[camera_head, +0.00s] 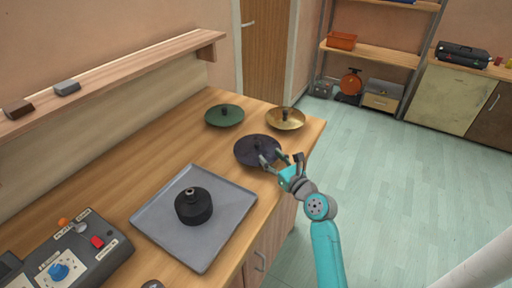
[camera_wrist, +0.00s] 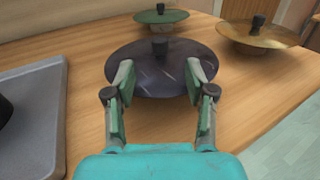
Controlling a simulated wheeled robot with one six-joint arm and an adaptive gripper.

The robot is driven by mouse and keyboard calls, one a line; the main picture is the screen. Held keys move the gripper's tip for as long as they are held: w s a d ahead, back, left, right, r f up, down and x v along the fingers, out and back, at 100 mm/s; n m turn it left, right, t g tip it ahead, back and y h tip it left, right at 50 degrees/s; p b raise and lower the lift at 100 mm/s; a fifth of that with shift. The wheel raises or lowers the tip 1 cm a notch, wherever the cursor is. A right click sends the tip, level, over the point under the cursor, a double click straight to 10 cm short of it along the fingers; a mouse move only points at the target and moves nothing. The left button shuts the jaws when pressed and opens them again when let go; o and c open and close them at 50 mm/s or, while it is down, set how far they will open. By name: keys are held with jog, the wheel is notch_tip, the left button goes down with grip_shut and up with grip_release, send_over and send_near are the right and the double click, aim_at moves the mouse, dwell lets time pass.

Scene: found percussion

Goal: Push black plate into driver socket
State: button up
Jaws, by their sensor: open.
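My gripper (camera_head: 271,158) is open at the plate's near right side. In the wrist view my gripper (camera_wrist: 160,82) has its two fingertips spread over the near part of the plate, either side of the knob, with nothing between them. I cannot tell whether they touch the plate. The driver (camera_head: 194,208) is a black cylinder with a small top socket, standing on a grey tray (camera_head: 226,243).
A green plate (camera_head: 224,115) and a brass plate (camera_head: 286,118) with knobs lie behind the black plate. A control box (camera_head: 70,255) with a blue knob stands at lower left. A shelf (camera_head: 120,75) with two small blocks runs along the wall. Bare worktop lies left of the plates.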

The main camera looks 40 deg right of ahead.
aim_at(259, 145)
jog(key=shift+w+d+r, duration=0.1)
jog(key=shift+w+d, duration=0.05)
jog(key=shift+w, duration=1.1)
jog(key=shift+w+d+f, duration=0.1)
jog(key=shift+w+d, duration=0.05)
jog(key=shift+w, duration=1.1)
jog(key=shift+w+d+r, duration=0.1)
jog(key=shift+w+d, duration=0.05)
jog(key=shift+w, duration=1.1)
grip_shut()
